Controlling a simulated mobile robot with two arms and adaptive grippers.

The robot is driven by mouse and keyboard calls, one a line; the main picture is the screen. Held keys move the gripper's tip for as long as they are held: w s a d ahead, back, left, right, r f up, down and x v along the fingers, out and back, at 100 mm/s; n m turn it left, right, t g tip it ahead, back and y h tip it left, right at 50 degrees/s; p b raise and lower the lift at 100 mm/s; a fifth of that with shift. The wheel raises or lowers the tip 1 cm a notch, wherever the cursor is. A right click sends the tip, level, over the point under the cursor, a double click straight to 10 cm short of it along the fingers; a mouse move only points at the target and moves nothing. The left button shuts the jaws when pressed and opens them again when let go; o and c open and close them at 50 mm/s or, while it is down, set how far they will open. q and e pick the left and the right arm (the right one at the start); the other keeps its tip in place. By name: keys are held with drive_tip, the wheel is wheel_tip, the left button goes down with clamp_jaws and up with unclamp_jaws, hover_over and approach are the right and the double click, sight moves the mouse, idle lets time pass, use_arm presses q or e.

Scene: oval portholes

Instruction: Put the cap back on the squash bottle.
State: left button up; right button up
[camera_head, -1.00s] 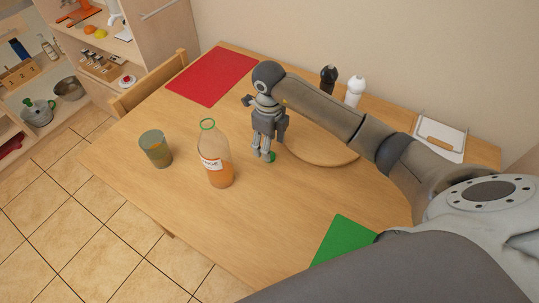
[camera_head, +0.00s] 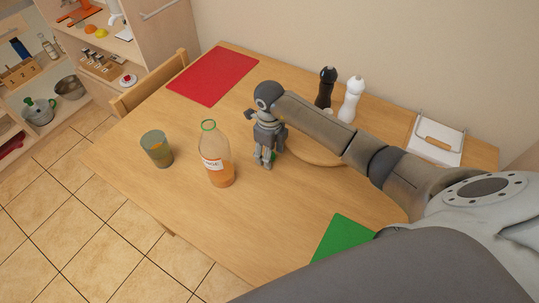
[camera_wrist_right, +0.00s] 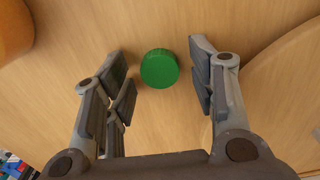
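The squash bottle (camera_head: 217,160) stands upright and uncapped on the wooden table, with orange drink in its lower part and a green ring at its mouth. The green cap (camera_wrist_right: 159,68) lies on the table between the bottle and the round board. In the head view the cap (camera_head: 273,158) is mostly hidden behind my right gripper (camera_head: 264,161). My right gripper points down, low over the table. In the wrist view its fingers (camera_wrist_right: 160,75) are open, one on each side of the cap, with gaps to it. My left gripper is not in view.
A glass (camera_head: 156,149) with some drink stands left of the bottle. A round wooden board (camera_head: 318,153) lies right of my gripper. A dark mill (camera_head: 326,88) and a white mill (camera_head: 351,99) stand behind. A red mat (camera_head: 213,75) and a green mat (camera_head: 342,238) lie flat.

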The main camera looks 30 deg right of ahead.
drive_tip(key=c, duration=0.5)
drive_tip(key=shift+r, duration=0.15)
wheel_tip(320, 180, up, 10)
drive_tip(key=shift+f+b, duration=0.1)
drive_tip(key=shift+b, duration=0.6)
